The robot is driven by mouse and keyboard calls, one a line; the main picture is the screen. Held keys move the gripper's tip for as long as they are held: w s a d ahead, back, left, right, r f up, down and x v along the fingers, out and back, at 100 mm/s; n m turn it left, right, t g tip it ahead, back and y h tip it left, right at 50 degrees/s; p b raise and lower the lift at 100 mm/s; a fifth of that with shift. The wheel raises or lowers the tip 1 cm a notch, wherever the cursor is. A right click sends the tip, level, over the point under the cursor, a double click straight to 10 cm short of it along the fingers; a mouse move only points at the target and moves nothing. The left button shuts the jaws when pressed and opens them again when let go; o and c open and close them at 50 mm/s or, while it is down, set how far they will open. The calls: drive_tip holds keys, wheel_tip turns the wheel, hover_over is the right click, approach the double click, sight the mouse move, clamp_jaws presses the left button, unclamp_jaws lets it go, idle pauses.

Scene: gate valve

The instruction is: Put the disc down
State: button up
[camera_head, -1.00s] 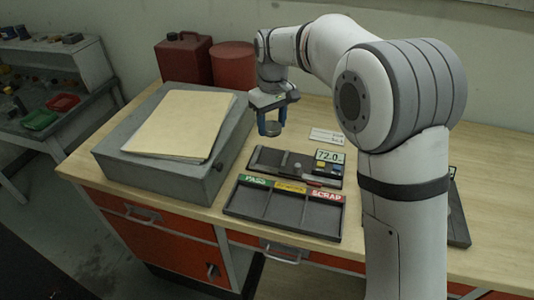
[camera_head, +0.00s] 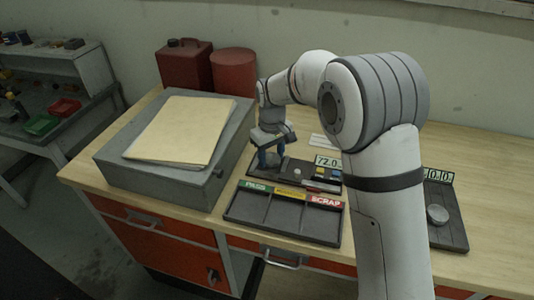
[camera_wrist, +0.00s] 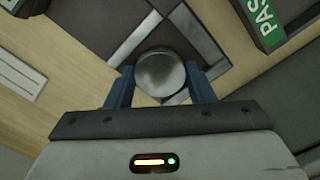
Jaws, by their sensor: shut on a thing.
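My gripper (camera_head: 270,160) is shut on a round grey metal disc (camera_wrist: 160,72), held between its blue fingertips in the wrist view. The gripper is low over the left end of the dark fixture (camera_head: 292,181) with the 72.0 display. In the head view the fingers mostly hide the disc, and I cannot tell whether it touches the fixture. A three-compartment sorting tray (camera_head: 284,218) stands just in front, labelled PASS, a yellow middle label, and SCRAP. Its compartments look empty.
A second fixture (camera_head: 449,235) with a display stands at the right, with a round grey piece (camera_head: 437,214) on it. A grey block (camera_head: 165,170) with a folder (camera_head: 180,130) on top is left of my gripper. Red containers (camera_head: 186,63) stand behind.

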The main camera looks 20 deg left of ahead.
sight(271, 158)
drive_tip(key=o, duration=1)
drive_tip(key=shift+f, duration=0.1)
drive_tip(key=shift+c, duration=0.2)
wheel_tip(271, 158, up, 12)
drive_tip(key=s+d+r+m, duration=0.2)
drive_tip(key=d+r, duration=0.1)
drive_tip(key=d, duration=0.7)
drive_tip(key=s+d+r+m+t, duration=0.1)
drive_tip(key=s+d+m, duration=0.1)
drive_tip(key=s+d, duration=0.3)
drive_tip(key=s+d+m+t, duration=0.1)
drive_tip(key=s+d+m, duration=0.15)
drive_tip(key=d, duration=0.45)
drive_tip(key=s+d+f+m, duration=0.2)
drive_tip(key=s+d, duration=0.2)
drive_tip(key=s, duration=0.3)
drive_tip(key=s+d+f+m+t, duration=0.1)
drive_tip(key=s+d+f, duration=0.2)
drive_tip(key=s+d, duration=0.2)
drive_tip(key=shift+s+d+m+b, duration=0.3)
drive_tip(key=shift+s+m+b, duration=0.05)
drive_tip(key=shift+s, duration=0.9)
